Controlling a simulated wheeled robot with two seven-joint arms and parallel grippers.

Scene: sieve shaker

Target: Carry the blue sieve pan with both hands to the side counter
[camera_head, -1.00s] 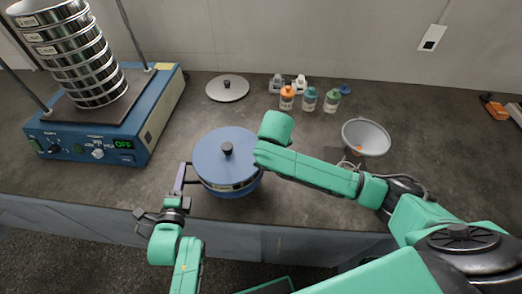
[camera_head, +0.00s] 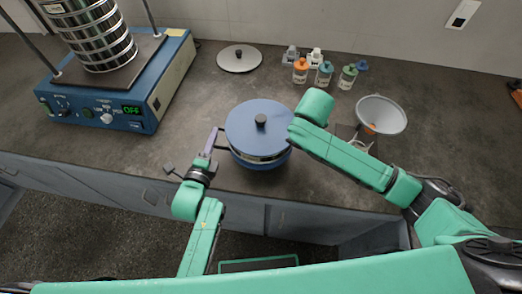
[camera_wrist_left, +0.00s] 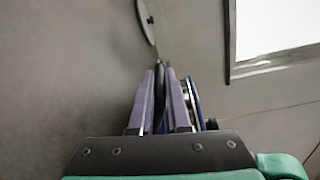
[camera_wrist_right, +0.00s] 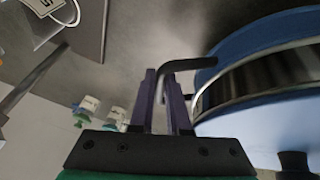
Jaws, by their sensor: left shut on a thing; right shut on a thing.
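The blue sieve pan (camera_head: 250,115), with a blue top, black knob and metal band, is level near the counter's front edge in the head view. I cannot tell whether it touches the counter. My left gripper (camera_head: 211,142) is at its left side, purple fingers shut on a dark handle; the left wrist view shows these fingers (camera_wrist_left: 165,95) with the pan's blue edge (camera_wrist_left: 197,105) beside them. My right gripper is hidden behind its own arm in the head view. In the right wrist view its fingers (camera_wrist_right: 163,98) are shut on a black bent handle (camera_wrist_right: 190,64) beside the pan.
The blue shaker (camera_head: 150,85) with stacked sieves (camera_head: 98,35) and an OFF display stands left. A metal lid (camera_head: 240,60), several small bottles (camera_head: 325,72) and a funnel bowl (camera_head: 385,112) are behind and right. Bare counter (camera_head: 195,105) lies between shaker and pan. No separate side counter is identifiable.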

